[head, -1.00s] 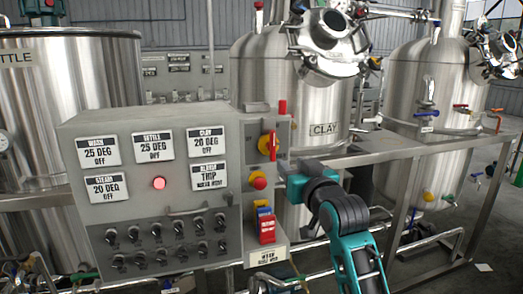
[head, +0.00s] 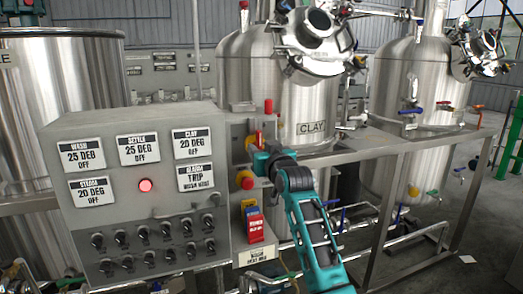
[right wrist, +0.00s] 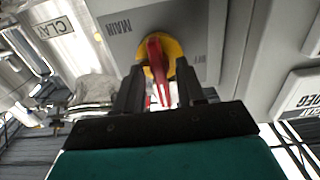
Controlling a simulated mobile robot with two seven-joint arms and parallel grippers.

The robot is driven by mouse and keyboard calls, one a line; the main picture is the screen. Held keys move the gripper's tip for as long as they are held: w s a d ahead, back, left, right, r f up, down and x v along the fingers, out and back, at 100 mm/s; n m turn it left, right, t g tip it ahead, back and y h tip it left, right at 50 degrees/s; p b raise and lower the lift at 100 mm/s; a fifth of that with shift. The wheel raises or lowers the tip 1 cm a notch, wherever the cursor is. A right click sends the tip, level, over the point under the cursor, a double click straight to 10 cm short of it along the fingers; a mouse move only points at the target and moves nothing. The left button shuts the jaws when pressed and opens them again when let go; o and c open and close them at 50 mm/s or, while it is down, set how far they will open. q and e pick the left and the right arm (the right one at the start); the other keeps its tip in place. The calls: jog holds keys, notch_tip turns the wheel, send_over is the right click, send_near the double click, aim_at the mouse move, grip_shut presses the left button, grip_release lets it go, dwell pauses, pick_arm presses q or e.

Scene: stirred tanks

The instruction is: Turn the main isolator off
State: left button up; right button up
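The main isolator is a red handle on a round yellow plate, on the grey panel's right side section. In the head view its red handle (head: 259,136) shows just above my right gripper (head: 259,156), which hides its lower part. In the right wrist view the red handle (right wrist: 157,62) on its yellow plate lies between the two black fingers of my right gripper (right wrist: 159,78). The fingers are apart, with gaps showing beside the handle, so the gripper is open around it. A label reading "MAIN" (right wrist: 119,26) shows beside the plate. My left gripper is not in view.
A red and yellow push button (head: 244,180) sits just below the isolator, close to my right gripper. Lower is a red tag block (head: 255,228). A pipe rail and the CLAY tank (head: 290,90) stand behind.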

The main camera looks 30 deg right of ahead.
jog(key=shift+c, duration=0.3)
grip_shut()
jog(key=shift+n, duration=0.3)
jog(key=n, duration=1.7)
jog(key=shift+a+f, duration=0.15)
jog(key=shift+f, duration=0.05)
jog(key=shift+n, duration=0.4)
